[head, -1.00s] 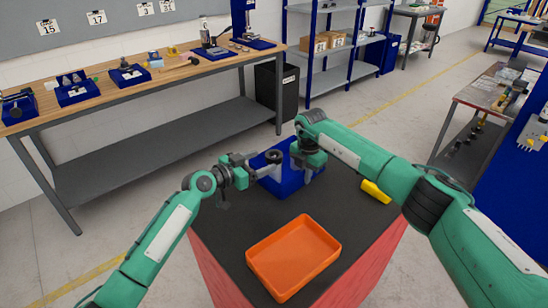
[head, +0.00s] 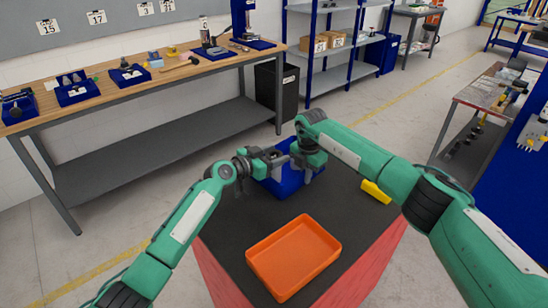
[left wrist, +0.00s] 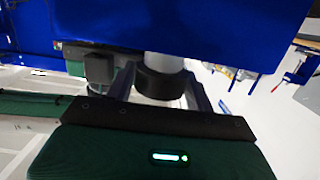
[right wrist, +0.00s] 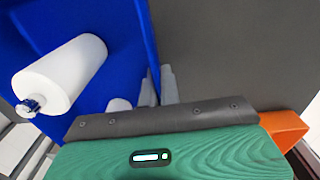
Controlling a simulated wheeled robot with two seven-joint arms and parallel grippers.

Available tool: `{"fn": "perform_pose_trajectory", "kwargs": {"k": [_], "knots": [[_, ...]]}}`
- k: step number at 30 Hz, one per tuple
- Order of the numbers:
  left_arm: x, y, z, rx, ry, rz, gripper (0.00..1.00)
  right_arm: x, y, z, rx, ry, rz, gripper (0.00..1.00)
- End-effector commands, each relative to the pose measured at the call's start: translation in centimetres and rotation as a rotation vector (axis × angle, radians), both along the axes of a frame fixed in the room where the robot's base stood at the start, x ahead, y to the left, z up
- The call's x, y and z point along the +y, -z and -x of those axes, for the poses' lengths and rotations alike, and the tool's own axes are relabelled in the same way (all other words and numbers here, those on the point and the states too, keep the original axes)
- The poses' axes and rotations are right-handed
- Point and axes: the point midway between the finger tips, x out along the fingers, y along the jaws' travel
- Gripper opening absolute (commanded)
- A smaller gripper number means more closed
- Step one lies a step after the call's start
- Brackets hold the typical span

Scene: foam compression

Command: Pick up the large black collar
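The large black collar (left wrist: 160,83) shows in the left wrist view as a dark ring at the lower end of a pale cylinder (left wrist: 164,65). My left gripper (left wrist: 161,88) has one finger on each side of the collar, with narrow gaps visible. In the head view my left gripper (head: 280,158) reaches over the blue bin (head: 283,183) from the left. My right gripper (head: 308,170) points down at the bin's right side.
A white roller (right wrist: 62,74) lies in the blue bin in the right wrist view. An empty orange tray (head: 293,257) and a yellow object (head: 376,191) sit on the dark cart top (head: 235,230). The cart top left of the tray is clear.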

Motion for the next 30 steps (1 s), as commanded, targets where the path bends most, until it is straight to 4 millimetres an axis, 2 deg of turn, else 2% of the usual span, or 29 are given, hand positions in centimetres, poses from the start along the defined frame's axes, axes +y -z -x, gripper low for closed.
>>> {"fn": "perform_pose_trajectory", "kwargs": {"k": [1, 4, 5, 7, 8, 14, 17, 30], "knots": [[0.0, 0.0, 0.0, 0.0, 0.0, 0.0, 0.43, 0.0, 0.0, 0.0, 0.0, 0.0, 0.0, 0.0], [0.0, 0.0, 0.0, 0.0, 0.0, 0.0, 0.23, 0.0, 0.0, 0.0, 0.0, 0.0, 0.0, 0.0], [0.0, 0.0, 0.0, 0.0, 0.0, 0.0, 0.2, 0.0, 0.0, 0.0, 0.0, 0.0, 0.0, 0.0], [0.0, 0.0, 0.0, 0.0, 0.0, 0.0, 0.2, 0.0, 0.0, 0.0, 0.0, 0.0, 0.0, 0.0], [0.0, 0.0, 0.0, 0.0, 0.0, 0.0, 0.16, 0.0, 0.0, 0.0, 0.0, 0.0, 0.0, 0.0], [0.0, -0.3, 0.0, -0.002, 0.0, 0.0, 0.16, 0.0, 0.0, 0.0, 0.0, 0.0, 0.0, 0.0], [0.0, -1.3, 0.0, -0.004, 0.0, 0.0, 0.16, 0.0, 0.0, 0.0, 0.0, 0.0, 0.0, 0.0], [0.0, -9.6, 0.0, -0.004, -0.004, -0.001, 0.16, 0.0, 0.0, 0.0, 0.0, 0.0, 0.0, 0.0]]}}
